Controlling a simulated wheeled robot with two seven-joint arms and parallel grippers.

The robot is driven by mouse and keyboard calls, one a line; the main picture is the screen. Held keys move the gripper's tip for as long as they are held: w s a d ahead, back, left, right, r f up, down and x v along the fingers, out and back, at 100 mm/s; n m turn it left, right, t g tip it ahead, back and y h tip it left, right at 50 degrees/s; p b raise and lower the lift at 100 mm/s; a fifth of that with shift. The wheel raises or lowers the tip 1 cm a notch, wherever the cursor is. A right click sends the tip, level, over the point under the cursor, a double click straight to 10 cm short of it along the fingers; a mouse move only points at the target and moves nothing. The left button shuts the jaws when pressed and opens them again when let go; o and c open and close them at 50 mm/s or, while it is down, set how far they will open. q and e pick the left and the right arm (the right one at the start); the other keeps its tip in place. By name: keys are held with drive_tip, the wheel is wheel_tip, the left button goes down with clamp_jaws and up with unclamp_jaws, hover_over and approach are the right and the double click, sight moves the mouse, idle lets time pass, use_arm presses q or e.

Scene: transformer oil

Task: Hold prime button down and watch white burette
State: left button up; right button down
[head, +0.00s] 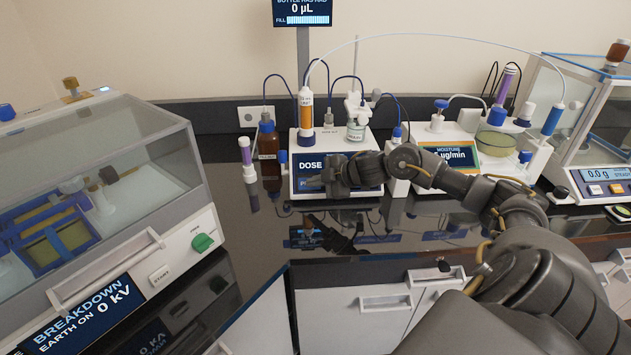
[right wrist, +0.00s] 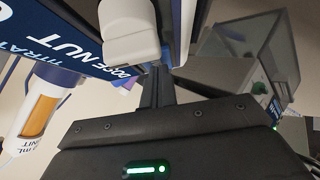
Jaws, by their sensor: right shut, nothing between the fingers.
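The dosing unit (head: 296,163) is a white box with a dark blue "DOSE" panel, at the back centre of the bench. My left gripper is out of view.
A display above (head: 302,10) reads 0 µL with a fill bar. A brown bottle (head: 268,150) stands left of the unit. The moisture unit (head: 462,155) and balance (head: 600,180) are right; the breakdown tester (head: 120,190) is left. The dark glossy bench in front is clear.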

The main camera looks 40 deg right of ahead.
drive_tip(key=shift+r+p, duration=0.1)
drive_tip(key=shift+p, duration=0.25)
idle(0.8)
drive_tip(key=shift+s+a+r+p, duration=0.1)
drive_tip(key=shift+s+r+p, duration=0.05)
drive_tip(key=shift+r+p, duration=0.15)
drive_tip(key=a+r+p+v, duration=0.1)
drive_tip(key=a+p+v, duration=0.1)
drive_tip(key=p+v, duration=0.5)
drive_tip(key=v, duration=0.5)
drive_tip(key=shift+s, duration=0.2)
drive_tip(key=shift+r, duration=0.1)
